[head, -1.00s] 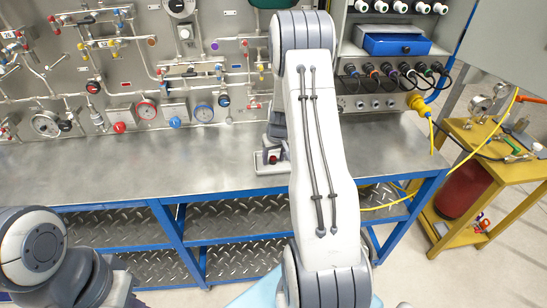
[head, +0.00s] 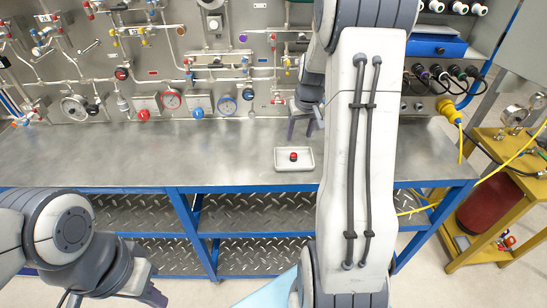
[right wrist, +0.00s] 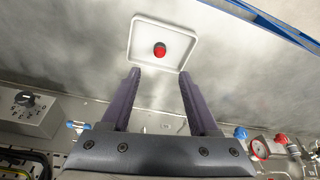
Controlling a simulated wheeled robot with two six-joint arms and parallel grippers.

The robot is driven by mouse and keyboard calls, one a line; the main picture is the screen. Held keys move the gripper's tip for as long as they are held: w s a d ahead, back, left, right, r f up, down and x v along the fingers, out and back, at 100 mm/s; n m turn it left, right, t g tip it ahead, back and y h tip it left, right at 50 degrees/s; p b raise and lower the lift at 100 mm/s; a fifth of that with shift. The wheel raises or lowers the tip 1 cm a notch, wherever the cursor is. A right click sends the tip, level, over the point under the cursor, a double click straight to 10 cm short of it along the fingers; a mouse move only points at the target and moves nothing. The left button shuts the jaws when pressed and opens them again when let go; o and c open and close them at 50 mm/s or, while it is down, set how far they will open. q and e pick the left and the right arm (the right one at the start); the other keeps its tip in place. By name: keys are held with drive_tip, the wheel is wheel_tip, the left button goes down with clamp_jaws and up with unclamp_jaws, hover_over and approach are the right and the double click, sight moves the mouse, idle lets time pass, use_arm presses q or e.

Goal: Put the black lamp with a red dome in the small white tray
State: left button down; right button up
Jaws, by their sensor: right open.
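The small white tray (head: 279,165) lies on the metal bench top in the head view. The black lamp with a red dome (head: 293,157) stands inside it, near the middle. In the right wrist view the tray (right wrist: 136,40) and the lamp (right wrist: 159,50) show beyond my fingertips, with nothing touching the lamp. My right gripper (head: 303,127) is behind and above the tray, close to the panel; in the right wrist view it (right wrist: 157,85) is open and empty. My left gripper (head: 150,290) is low at the bottom left, away from the bench; its fingers are too unclear to judge.
The gauge panel (head: 190,60) with pipes and valves rises behind the bench. The bench top (head: 90,155) is clear left of the tray. A blue box (head: 440,47) sits on a shelf at right. A yellow cart (head: 490,150) stands further right.

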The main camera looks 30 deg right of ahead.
drive_tip(key=s+a+r+n+y, duration=0.1)
drive_tip(key=s+a+r+n, duration=0.1)
drive_tip(key=a, duration=1)
drive_tip(key=s+a+r+n+y, duration=0.1)
drive_tip(key=s+a+r+n, duration=0.15)
drive_tip(key=a, duration=0.85)
drive_tip(key=s+a+n+g, duration=0.1)
drive_tip(key=s+a+n, duration=0.2)
drive_tip(key=s+a, duration=0.4)
drive_tip(key=s+a+n+g, duration=0.2)
drive_tip(key=s+a, duration=0.5)
drive_tip(key=s, duration=0.6)
drive_tip(key=shift+s+n, duration=0.15)
drive_tip(key=shift+n, duration=0.7)
drive_tip(key=shift+a+r, duration=0.1)
drive_tip(key=shift+f+b, duration=0.6)
drive_tip(key=shift+b, duration=0.05)
drive_tip(key=shift+r, duration=0.15)
drive_tip(key=shift+c, duration=0.3)
